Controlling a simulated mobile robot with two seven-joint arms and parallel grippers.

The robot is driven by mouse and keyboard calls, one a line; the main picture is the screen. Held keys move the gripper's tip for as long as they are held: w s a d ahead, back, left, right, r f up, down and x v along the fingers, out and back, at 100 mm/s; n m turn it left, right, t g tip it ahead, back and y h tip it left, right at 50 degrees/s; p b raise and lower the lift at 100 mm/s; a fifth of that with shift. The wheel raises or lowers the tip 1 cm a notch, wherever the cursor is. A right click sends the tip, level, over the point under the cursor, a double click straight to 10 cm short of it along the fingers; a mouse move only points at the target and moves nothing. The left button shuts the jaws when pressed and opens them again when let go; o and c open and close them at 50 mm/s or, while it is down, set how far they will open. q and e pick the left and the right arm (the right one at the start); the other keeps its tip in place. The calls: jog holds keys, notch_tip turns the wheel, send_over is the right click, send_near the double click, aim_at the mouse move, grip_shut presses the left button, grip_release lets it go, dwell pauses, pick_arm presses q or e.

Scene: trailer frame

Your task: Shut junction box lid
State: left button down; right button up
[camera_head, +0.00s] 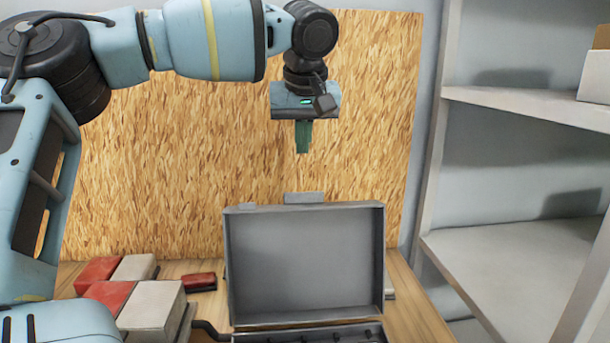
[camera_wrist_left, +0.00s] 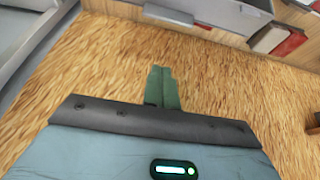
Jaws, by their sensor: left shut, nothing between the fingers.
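The grey junction box lid (camera_head: 305,262) stands open and upright in the head view, its hollow inner side facing me. A small tab (camera_head: 304,198) shows at its top edge. The junction box body (camera_head: 310,335) is at the bottom edge of the view, mostly cut off. My left gripper (camera_head: 302,150) hangs above the lid with its green fingers pointing down, shut and empty, apart from the lid. In the left wrist view the shut fingers (camera_wrist_left: 162,85) show against the wood-chip board, and a grey part of the box shows at the top. My right gripper is not in view.
Red and grey boxes (camera_head: 150,305) lie on the wooden table (camera_head: 415,310) to the left of the junction box. A wood-chip board (camera_head: 180,150) stands behind. Grey shelves (camera_head: 510,270) with a pale box (camera_head: 596,75) are on the right.

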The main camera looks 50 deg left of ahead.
pick_arm(q)
notch_tip(320, 180, down, 8)
jog(key=p, duration=0.1)
jog(key=shift+s+d+p, duration=0.25)
jog(key=shift+p, duration=0.05)
dwell(0.9)
jog(key=shift+r, duration=0.1)
